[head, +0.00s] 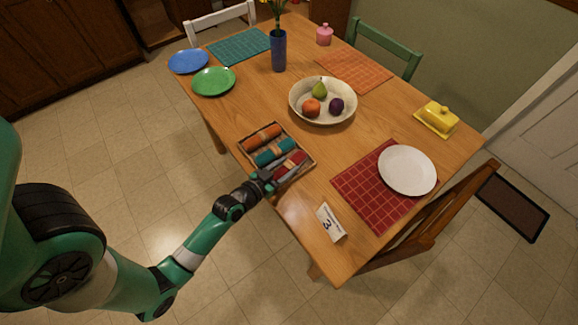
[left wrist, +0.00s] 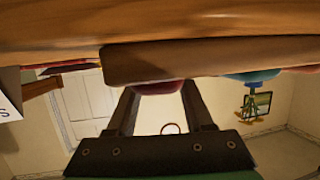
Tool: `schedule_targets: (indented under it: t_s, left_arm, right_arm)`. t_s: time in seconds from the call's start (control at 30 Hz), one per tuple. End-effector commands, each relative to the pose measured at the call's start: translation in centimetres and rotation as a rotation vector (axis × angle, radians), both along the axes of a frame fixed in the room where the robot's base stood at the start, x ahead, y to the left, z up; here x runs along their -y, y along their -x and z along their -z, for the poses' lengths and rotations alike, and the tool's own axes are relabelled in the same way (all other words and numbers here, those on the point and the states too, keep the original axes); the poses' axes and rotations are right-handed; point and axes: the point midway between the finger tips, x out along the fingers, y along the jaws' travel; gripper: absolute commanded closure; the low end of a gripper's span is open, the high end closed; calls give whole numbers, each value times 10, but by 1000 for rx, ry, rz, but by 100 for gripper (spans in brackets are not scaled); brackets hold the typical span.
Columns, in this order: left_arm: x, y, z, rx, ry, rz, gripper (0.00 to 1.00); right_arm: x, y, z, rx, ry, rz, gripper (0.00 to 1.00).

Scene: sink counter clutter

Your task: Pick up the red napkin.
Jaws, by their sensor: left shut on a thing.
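The red napkin (head: 291,164) is a rolled cloth in the near-right part of a wooden tray (head: 299,144) on the table. An orange roll (head: 262,137) and a teal roll (head: 274,152) lie beside it. My left gripper (head: 281,172) is at the tray's near edge, shut on the red napkin. In the left wrist view the red napkin (left wrist: 158,88) shows between the two fingers, mostly hidden behind the tray's edge (left wrist: 190,58). The napkin still looks to be in the tray; I cannot tell whether it is lifted. My right gripper is not in view.
A numbered white card (head: 330,223) stands right of the tray, near a red placemat (head: 362,190) with a white plate (head: 407,170). A fruit bowl (head: 324,118) sits behind the tray. Bare table (head: 310,200) lies between tray and card.

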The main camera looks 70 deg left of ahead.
Motion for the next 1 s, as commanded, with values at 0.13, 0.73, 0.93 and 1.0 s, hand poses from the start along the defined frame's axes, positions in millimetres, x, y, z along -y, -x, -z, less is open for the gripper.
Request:
schedule_targets:
  t_s: [0.13, 0.73, 0.93, 1.0]
  left_arm:
    - [0, 0, 1, -2, 1, 0, 100]
    - [27, 50, -101, -2, 1, -1, 100]
    - [53, 98, -115, -4, 4, -4, 100]
    - [59, 109, -121, -2, 3, -4, 100]
  right_arm:
    - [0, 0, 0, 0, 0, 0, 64]
    - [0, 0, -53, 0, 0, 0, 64]
    - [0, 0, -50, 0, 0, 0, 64]
    - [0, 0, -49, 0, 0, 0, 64]
